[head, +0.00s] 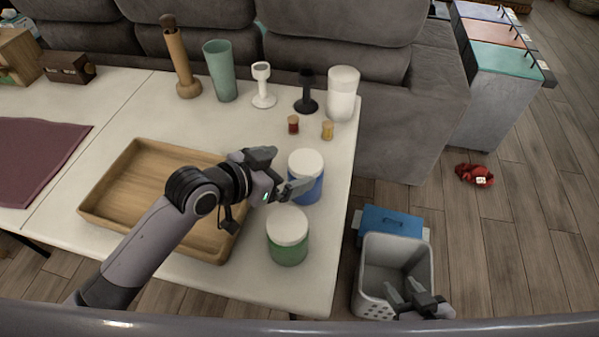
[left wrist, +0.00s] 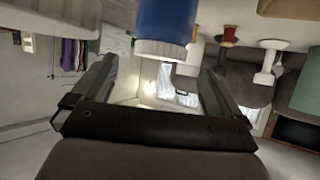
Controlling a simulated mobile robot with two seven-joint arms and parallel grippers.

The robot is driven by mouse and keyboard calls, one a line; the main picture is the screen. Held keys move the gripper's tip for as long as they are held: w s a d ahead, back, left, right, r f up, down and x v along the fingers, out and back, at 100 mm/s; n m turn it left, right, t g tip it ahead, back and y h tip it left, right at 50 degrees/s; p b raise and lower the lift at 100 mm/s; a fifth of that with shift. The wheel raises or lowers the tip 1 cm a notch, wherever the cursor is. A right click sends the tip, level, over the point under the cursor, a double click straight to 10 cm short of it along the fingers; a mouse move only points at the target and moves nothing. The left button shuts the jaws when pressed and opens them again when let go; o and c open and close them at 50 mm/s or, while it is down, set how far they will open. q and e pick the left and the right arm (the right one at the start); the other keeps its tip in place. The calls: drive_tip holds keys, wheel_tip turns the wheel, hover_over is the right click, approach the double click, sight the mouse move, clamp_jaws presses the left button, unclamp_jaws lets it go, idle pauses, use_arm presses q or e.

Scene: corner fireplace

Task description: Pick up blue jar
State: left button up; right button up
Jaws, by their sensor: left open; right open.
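The blue jar (head: 306,187) with a white lid stands upright on the white table near its right edge. In the left wrist view the blue jar (left wrist: 166,22) shows at the top, upside down, beyond the finger gap. My left gripper (head: 287,172) is open and empty, right beside the jar on its left. In the head view its fingers hide part of the jar, and I cannot tell whether they touch it. My right gripper (head: 417,297) is open and empty, low over the white basket on the floor side.
A green jar (head: 288,240) with a white lid stands just in front of the blue jar. A wooden tray (head: 112,172) lies left under my arm. The basket (head: 395,255) is right of the table.

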sight(304, 163)
use_arm(q)
drive_tip(key=shift+x, duration=3.4)
drive_tip(key=shift+r, duration=0.1)
drive_tip(key=c, duration=1.4)
